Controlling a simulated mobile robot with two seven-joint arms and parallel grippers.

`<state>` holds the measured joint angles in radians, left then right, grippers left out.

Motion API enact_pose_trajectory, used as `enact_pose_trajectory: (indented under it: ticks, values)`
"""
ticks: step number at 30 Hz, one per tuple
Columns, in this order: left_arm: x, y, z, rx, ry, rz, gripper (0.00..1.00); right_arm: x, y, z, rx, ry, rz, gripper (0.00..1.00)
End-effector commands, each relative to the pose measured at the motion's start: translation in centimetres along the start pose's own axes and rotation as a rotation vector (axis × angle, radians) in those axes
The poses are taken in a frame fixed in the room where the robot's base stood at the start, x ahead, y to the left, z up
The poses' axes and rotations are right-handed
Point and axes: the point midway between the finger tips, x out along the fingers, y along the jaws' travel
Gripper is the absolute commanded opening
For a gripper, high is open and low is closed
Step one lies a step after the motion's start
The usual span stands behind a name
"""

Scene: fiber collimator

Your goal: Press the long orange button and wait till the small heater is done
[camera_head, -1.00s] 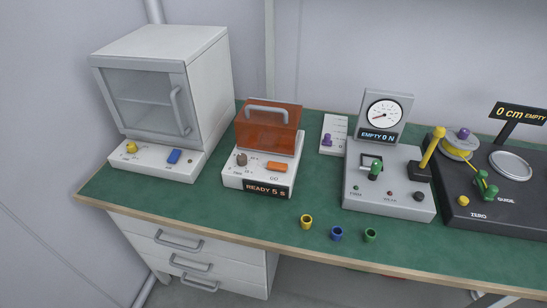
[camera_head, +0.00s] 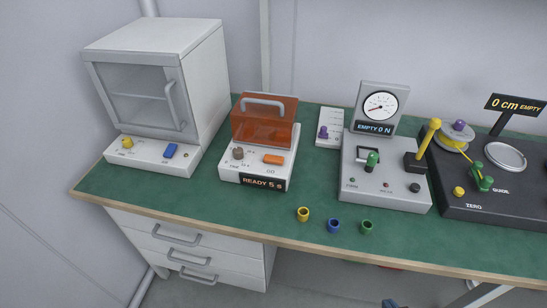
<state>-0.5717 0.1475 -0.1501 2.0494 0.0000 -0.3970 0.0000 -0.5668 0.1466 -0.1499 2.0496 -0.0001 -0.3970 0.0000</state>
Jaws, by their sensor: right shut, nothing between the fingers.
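The small heater (camera_head: 229,172) is a white box with a clear orange cover (camera_head: 263,128) and a grey handle on top. The cover sits down over the back of the box. The long orange button (camera_head: 273,159) is on its front panel, beside a grey-brown knob (camera_head: 238,153). Its display (camera_head: 261,183) reads "READY 5 s". Only a small dark-blue tip of my right gripper (camera_head: 391,303) shows at the bottom edge, below the table front and far from the button. It is shut and empty. My left gripper is not in view.
A white oven (camera_head: 204,85) with a blue button stands at the left. Yellow (camera_head: 303,214), blue (camera_head: 333,226) and green (camera_head: 367,227) small sleeves stand near the front edge. A force gauge device (camera_head: 400,197) and a black spool device (camera_head: 515,213) are at the right.

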Motion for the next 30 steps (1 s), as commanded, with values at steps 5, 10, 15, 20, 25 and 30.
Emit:
enact_pose_trajectory:
  ticks: [5,10,15,20,25,30]
  values:
    - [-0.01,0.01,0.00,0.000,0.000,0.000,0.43,-0.19,0.02,0.33,0.001,-0.007,0.001,0.00]
    - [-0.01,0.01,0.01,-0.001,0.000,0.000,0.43,-0.39,0.04,0.66,0.002,-0.014,0.002,0.00]
    - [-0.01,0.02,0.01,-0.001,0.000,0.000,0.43,-0.38,0.04,0.67,0.002,-0.014,0.002,0.00]
    - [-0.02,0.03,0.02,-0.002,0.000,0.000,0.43,-0.30,0.02,0.52,0.002,-0.011,0.001,0.00]
    - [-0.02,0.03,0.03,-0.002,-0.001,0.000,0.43,-0.14,0.00,0.27,0.001,-0.006,0.001,0.00]
    - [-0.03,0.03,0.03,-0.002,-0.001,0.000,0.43,-0.01,-0.02,0.04,0.000,-0.001,0.000,0.00]
